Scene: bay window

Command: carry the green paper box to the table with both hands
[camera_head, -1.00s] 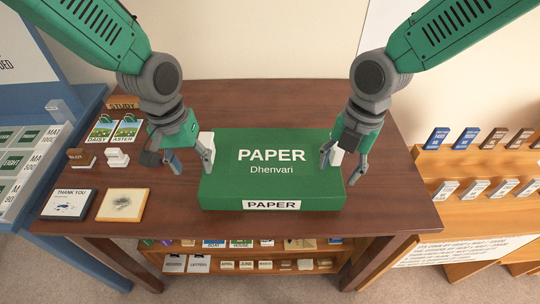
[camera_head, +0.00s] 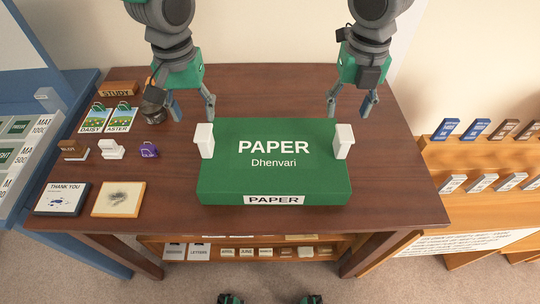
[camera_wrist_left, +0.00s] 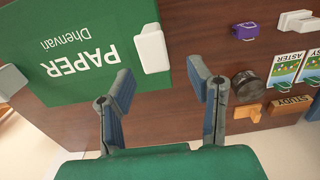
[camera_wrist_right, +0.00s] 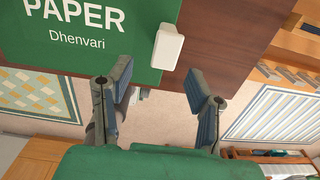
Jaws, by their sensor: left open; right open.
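The green paper box (camera_head: 275,175) rests on the dark wooden table (camera_head: 400,205), its "PAPER" label facing the front edge. White handles stand at its left side (camera_head: 204,140) and right side (camera_head: 343,141). My left gripper (camera_head: 191,108) is open and empty behind the box's back left corner, apart from the left handle. In the left wrist view that handle (camera_wrist_left: 152,48) lies beyond the spread fingers (camera_wrist_left: 165,85). My right gripper (camera_head: 351,105) is open and empty behind the back right corner. In the right wrist view the right handle (camera_wrist_right: 168,46) lies beyond its fingers (camera_wrist_right: 160,82).
On the table's left are a "STUDY" sign (camera_head: 118,88), seed packets (camera_head: 107,118), a purple item (camera_head: 149,150), a "THANK YOU" card (camera_head: 62,198) and a framed tile (camera_head: 119,199). An orange shelf (camera_head: 470,165) stands right, a blue unit (camera_head: 60,130) left.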

